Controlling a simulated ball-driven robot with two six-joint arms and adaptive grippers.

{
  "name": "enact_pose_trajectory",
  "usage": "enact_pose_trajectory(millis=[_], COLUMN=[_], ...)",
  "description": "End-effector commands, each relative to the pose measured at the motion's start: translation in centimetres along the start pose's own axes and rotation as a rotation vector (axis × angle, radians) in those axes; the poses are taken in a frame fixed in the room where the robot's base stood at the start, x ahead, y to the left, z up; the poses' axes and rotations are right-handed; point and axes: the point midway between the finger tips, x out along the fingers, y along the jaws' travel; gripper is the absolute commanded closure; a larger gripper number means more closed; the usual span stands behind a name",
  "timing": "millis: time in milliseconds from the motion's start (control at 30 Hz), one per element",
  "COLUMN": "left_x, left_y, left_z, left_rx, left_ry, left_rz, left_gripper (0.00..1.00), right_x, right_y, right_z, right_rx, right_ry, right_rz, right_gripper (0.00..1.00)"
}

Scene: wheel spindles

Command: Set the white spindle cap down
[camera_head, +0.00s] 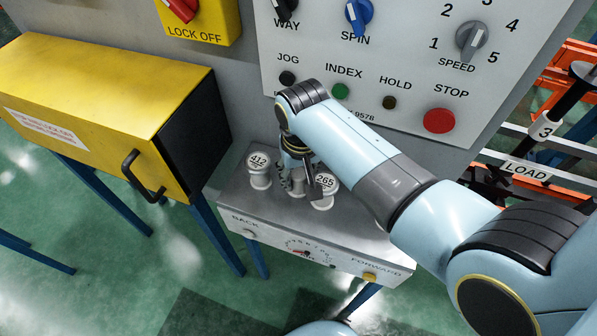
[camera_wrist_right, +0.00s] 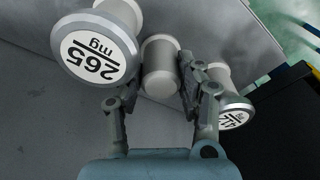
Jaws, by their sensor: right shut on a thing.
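My right gripper (camera_head: 296,178) reaches down over the grey ledge (camera_head: 233,193) below the control panel. In the right wrist view its fingers (camera_wrist_right: 160,76) are shut on a plain whitish cylinder, the white spindle cap (camera_wrist_right: 161,68). The cap is between two labelled white spools. The one marked 265 mg (camera_wrist_right: 97,50) is close beside one finger, and it also shows in the head view (camera_head: 325,184). The one marked 412 (camera_head: 259,163) is past the other finger, partly hidden in the wrist view (camera_wrist_right: 236,113). I cannot tell whether the cap touches the ledge. My left gripper is out of view.
The panel (camera_head: 370,60) with knobs and a red stop button (camera_head: 439,120) rises behind the ledge. A yellow box (camera_head: 95,95) with a black handle (camera_head: 140,177) stands at the left. Orange racks (camera_head: 570,85) are at the right.

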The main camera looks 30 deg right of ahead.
Motion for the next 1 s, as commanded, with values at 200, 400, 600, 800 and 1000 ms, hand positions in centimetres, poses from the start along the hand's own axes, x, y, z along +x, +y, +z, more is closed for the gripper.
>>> enact_pose_trajectory(millis=[200, 400, 600, 800, 1000], left_x=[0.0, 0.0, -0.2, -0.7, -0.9], left_y=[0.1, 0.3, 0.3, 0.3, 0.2], left_z=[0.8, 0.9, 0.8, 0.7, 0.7], left_rx=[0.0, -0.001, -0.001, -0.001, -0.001], left_ry=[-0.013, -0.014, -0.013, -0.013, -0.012], left_rz=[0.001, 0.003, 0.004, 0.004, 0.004], left_gripper=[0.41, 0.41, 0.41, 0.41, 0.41], right_x=[0.1, 0.1, -1.1, -5.4, -9.6], right_y=[0.0, 0.0, 0.0, 0.0, 0.0], right_z=[0.0, 0.0, -0.1, -0.2, -0.1], right_rx=[0.0, 0.0, 0.0, 0.001, 0.002], right_ry=[0.0, 0.0, 0.003, 0.005, 0.003], right_rz=[0.0, 0.001, -0.001, -0.001, -0.001], right_gripper=[0.41, 0.41, 0.41, 0.41, 0.41])
